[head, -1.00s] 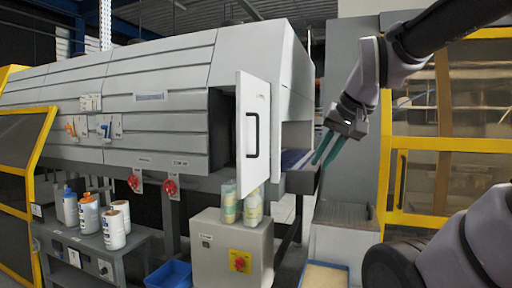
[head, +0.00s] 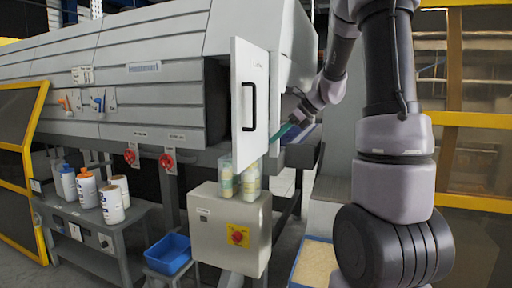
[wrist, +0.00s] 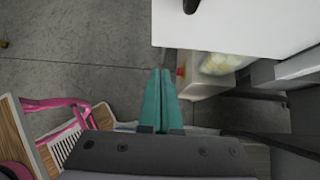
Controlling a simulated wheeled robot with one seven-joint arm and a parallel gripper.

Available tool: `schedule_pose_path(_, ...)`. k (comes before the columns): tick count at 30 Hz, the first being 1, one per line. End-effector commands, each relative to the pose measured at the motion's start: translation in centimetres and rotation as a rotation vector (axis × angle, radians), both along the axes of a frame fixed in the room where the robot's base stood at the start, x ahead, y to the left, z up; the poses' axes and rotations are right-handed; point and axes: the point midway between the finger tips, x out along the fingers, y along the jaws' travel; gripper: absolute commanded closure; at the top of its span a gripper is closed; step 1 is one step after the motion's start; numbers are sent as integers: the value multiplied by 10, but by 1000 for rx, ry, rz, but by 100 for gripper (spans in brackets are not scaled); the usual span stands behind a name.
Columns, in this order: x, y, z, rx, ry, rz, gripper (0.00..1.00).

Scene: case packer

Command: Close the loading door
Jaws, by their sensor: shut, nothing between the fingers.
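The loading door (head: 249,125) is a white panel with a black vertical handle, swung open from the long grey machine. A dark opening (head: 217,105) shows to its left. In the wrist view the white door panel (wrist: 240,22) spans the upper right, with part of its dark handle at the top edge. My gripper (head: 287,130) is at the right of the door in the head view, its green fingers partly hidden behind the door's edge. In the wrist view my gripper's green fingers (wrist: 159,85) are together and empty, just below and left of the panel. I cannot tell whether they touch it.
Below the door stand a grey control box (head: 231,228) with a red button and two containers (head: 238,181) on top. A side table (head: 107,225) with several bottles and a blue bin (head: 168,253) are at left. A yellow-framed enclosure (head: 470,160) stands at right.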

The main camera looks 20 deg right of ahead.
Motion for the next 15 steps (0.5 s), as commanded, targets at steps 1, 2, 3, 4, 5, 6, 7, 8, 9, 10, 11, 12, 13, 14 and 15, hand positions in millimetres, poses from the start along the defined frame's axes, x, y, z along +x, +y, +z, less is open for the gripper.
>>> schedule_pose_path(1, 2, 4, -5, -1, 2, 4, 100)
schedule_pose_path(2, 3, 7, -7, -1, 2, 5, 100)
schedule_pose_path(3, 5, 11, -12, -1, 2, 6, 100)
schedule_pose_path(4, 7, 14, -17, -2, 3, 7, 100)
schedule_pose_path(5, 10, 18, -21, -2, 3, 7, 100)
schedule_pose_path(6, 13, 22, -27, -3, 3, 8, 100)
schedule_pose_path(7, 16, 26, -32, -2, 3, 7, 100)
schedule_pose_path(8, 18, 30, -37, -2, 3, 7, 100)
schedule_pose_path(9, 22, 36, -43, -3, 3, 8, 100)
schedule_pose_path(10, 25, 40, -47, -2, 3, 9, 100)
schedule_pose_path(11, 27, 43, -52, -4, 3, 8, 100)
schedule_pose_path(12, 31, 48, -58, -2, 2, 7, 100)
schedule_pose_path(13, 33, 51, -62, -4, 2, 8, 100)
schedule_pose_path(14, 36, 55, -66, -3, 2, 7, 100)
schedule_pose_path(15, 39, 60, -69, -4, 1, 8, 100)
